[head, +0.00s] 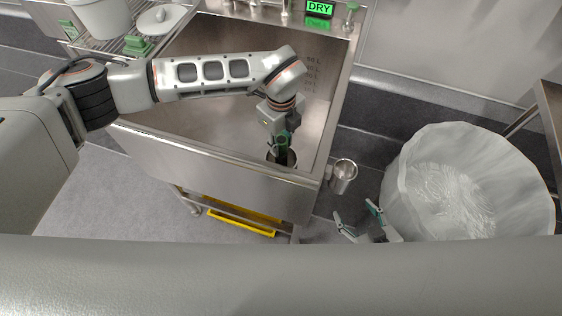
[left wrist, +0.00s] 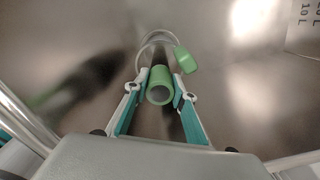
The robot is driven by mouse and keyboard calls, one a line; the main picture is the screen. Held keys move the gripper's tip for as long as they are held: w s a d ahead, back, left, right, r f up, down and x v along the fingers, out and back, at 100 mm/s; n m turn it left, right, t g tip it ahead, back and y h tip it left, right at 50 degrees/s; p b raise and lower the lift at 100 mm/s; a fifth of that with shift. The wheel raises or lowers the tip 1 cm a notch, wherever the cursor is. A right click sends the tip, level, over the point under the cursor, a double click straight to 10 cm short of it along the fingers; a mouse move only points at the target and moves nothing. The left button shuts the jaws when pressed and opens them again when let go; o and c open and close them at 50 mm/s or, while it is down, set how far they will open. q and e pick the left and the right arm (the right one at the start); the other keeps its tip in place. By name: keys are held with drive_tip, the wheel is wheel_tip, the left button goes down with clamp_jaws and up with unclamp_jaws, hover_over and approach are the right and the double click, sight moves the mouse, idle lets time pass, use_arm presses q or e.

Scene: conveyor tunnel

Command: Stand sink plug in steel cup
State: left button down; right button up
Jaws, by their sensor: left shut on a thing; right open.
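My left gripper (head: 283,146) reaches down into the sink basin near its front right corner. In the left wrist view its fingers (left wrist: 160,90) are shut on a green tube-shaped top, which I take as the sink plug (left wrist: 160,83). A pale ring and a green tab (left wrist: 186,60) show just behind it; I cannot tell what they belong to. The plug's lower part is hidden. The steel cup (head: 343,175) is at the outer right side of the sink, its open mouth upward. My right gripper (head: 356,221) is open and empty, below and right of the cup.
The steel sink (head: 215,165) has a raised front wall. A large lined bin (head: 405,185) stands right of the cup. A rack with a white bucket (head: 102,15) and a white lid is at the upper left. A green DRY sign (head: 319,8) is at the back.

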sight(281, 139)
use_arm(q)
drive_tip(key=shift+r, duration=0.1)
drive_tip(key=shift+r, duration=0.1)
drive_tip(key=shift+r+p, duration=0.65)
drive_tip(key=shift+p, duration=0.05)
drive_tip(key=shift+r+p, duration=0.55)
drive_tip(key=shift+r, duration=0.15)
